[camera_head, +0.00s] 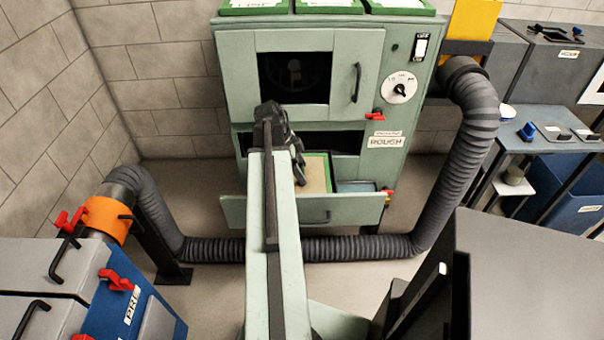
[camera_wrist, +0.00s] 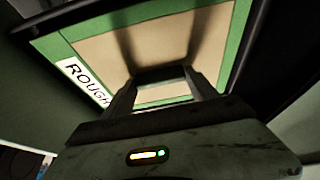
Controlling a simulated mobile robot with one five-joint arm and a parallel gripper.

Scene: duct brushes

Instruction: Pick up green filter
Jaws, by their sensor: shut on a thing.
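The green filter (camera_head: 316,173) has a green frame around a beige panel. It sits in the pulled-out drawer (camera_head: 345,212) at the front of the pale green machine, partly hidden behind my arm. In the wrist view the green filter (camera_wrist: 112,50) fills the upper part, with a white ROUGH label on its left edge. My gripper (camera_head: 300,172) reaches down over it in the head view. In the wrist view my gripper (camera_wrist: 162,84) has its fingers over the beige panel and is shut on the filter; the exact contact is in shadow.
The pale green machine (camera_head: 225,75) has more green-framed panels (camera_head: 330,4) on top. A ribbed grey duct (camera_head: 470,150) runs down its right side and along the floor. A blue and grey unit (camera_head: 145,310) stands at front left, a small table (camera_head: 545,140) at right.

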